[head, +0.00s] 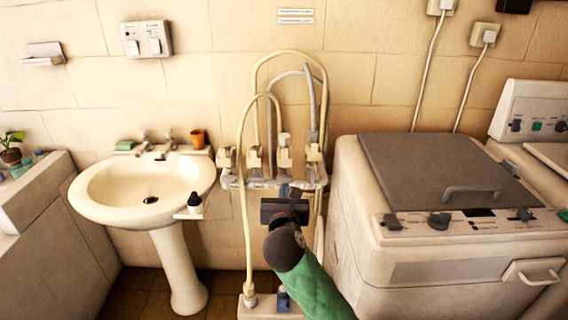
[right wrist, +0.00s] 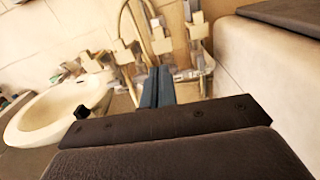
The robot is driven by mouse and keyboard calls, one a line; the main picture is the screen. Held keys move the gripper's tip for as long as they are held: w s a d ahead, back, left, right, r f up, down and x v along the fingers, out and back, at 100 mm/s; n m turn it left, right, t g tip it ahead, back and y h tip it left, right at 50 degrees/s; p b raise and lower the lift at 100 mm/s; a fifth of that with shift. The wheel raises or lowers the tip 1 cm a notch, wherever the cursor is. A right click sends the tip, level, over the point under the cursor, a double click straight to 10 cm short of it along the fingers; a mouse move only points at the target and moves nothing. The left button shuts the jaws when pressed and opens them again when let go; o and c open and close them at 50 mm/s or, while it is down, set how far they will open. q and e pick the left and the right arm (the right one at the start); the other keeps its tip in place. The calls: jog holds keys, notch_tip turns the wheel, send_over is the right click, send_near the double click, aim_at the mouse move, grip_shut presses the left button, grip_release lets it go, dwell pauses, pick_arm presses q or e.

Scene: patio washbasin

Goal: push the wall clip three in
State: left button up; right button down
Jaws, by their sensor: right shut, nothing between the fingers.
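Several pale wall clips stand in a row on a rail (head: 234,184) on the wall, between the washbasin and the machine. From the left they include one clip (head: 226,158), a second clip (head: 254,158), a third clip (head: 284,155) and one at the right end (head: 313,156). No label shows which is clip three. My right gripper (head: 284,189) is shut and empty, just below and in front of the third clip from the left. In the right wrist view its blue-grey fingers (right wrist: 157,82) point at the row; contact cannot be told. My left gripper is not in view.
Cream and grey hoses (head: 258,75) loop above the rail. A pedestal washbasin (head: 145,185) stands left, with a small black-topped bottle (head: 194,203) at its edge. A bulky machine with a dark lid (head: 430,165) stands close on the right.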

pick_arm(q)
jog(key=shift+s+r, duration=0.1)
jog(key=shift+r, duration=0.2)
pick_arm(e)
jog(key=shift+s+r, duration=0.15)
jog(key=shift+r, duration=0.45)
jog(key=p, duration=0.3)
send_near(284, 154)
jog(key=w, duration=0.6)
jog(key=shift+w, duration=0.1)
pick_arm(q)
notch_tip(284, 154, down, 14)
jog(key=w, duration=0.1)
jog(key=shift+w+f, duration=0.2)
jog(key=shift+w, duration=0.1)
pick_arm(e)
jog(key=shift+w+f, duration=0.1)
jog(key=shift+w, duration=0.25)
